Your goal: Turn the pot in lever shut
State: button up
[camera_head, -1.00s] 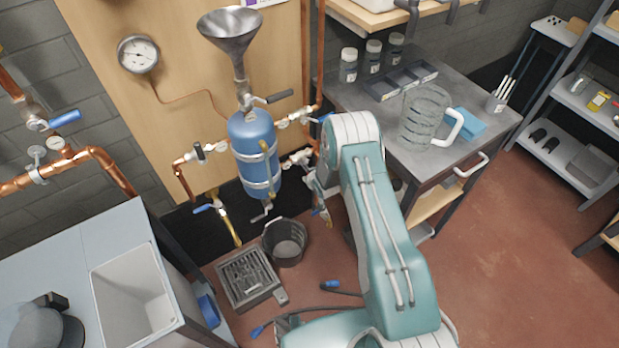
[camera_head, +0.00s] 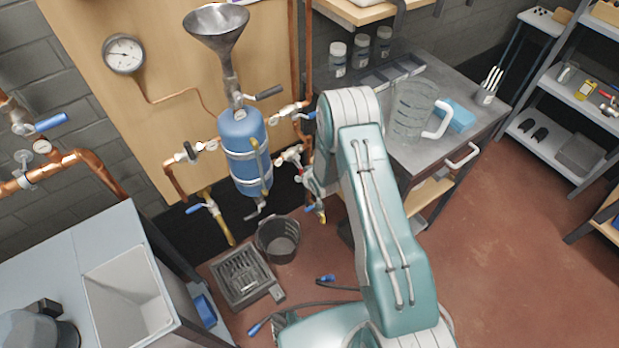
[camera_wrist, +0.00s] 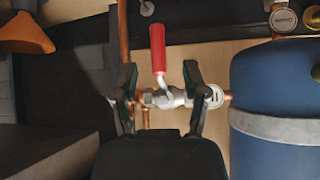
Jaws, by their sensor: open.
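The pot is a blue cylinder (camera_head: 243,150) with metal bands, below a steel funnel (camera_head: 216,28); it fills the right of the wrist view (camera_wrist: 275,95). In the wrist view a red lever (camera_wrist: 157,48) sticks up from a metal valve (camera_wrist: 165,98) on the pipe beside the pot. My gripper (camera_wrist: 160,78) is open there, with one finger on each side of the valve and the lower end of the lever; I cannot tell if either touches. In the head view my arm largely hides the gripper. I cannot tell which lever is the pot's in lever.
Other valves and copper pipes surround the pot, including a blue-handled one (camera_head: 199,207) at lower left. A black bucket (camera_head: 279,240) and a grey tray (camera_head: 241,275) are on the floor below. A metal bench (camera_head: 455,145) with a clear jug (camera_head: 409,112) is right of my arm.

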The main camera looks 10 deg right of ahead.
jog(key=a+v, duration=0.1)
jog(key=v, duration=0.5)
jog(key=shift+d, duration=0.5)
jog(key=s+d+r+m+g+h, duration=0.15)
jog(key=s+r, duration=0.25)
jog(key=r, duration=1.1)
jog(key=s+d+r+h, duration=0.1)
jog(key=s+d+r, duration=0.15)
jog(key=r, duration=1.15)
jog(key=s+r, duration=0.4)
jog(key=s, duration=0.4)
jog(key=s+a+r+g, duration=0.1)
jog(key=s+r, duration=0.3)
jog(key=s, duration=0.5)
jog(key=s+r, duration=0.4)
jog(key=s, duration=0.4)
jog(key=shift+s+a+r+m+g, duration=0.15)
jog(key=shift+s+r+m+g, duration=0.05)
jog(key=shift+r+m+g, duration=0.2)
jog(key=shift+y, duration=0.25)
